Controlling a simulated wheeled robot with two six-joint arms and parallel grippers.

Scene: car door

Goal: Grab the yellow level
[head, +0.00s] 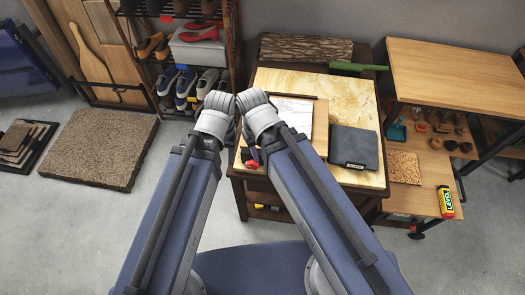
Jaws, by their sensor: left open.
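The yellow level (446,202) is a small yellow block with a dark label reading LEVEL. It lies at the front right corner of the low wooden shelf, at the right of the head view. My left gripper (247,158) shows only as a small part between my two raised arms, near the left edge of the middle table. It is open, empty and far to the left of the level. My right gripper is hidden behind my arm.
The middle table (357,97) holds a dark folded cloth (354,147), a board and a green-handled tool. A wooden tabletop (450,75) overhangs the low shelf behind the level. A cork piece (404,167) lies left of the level.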

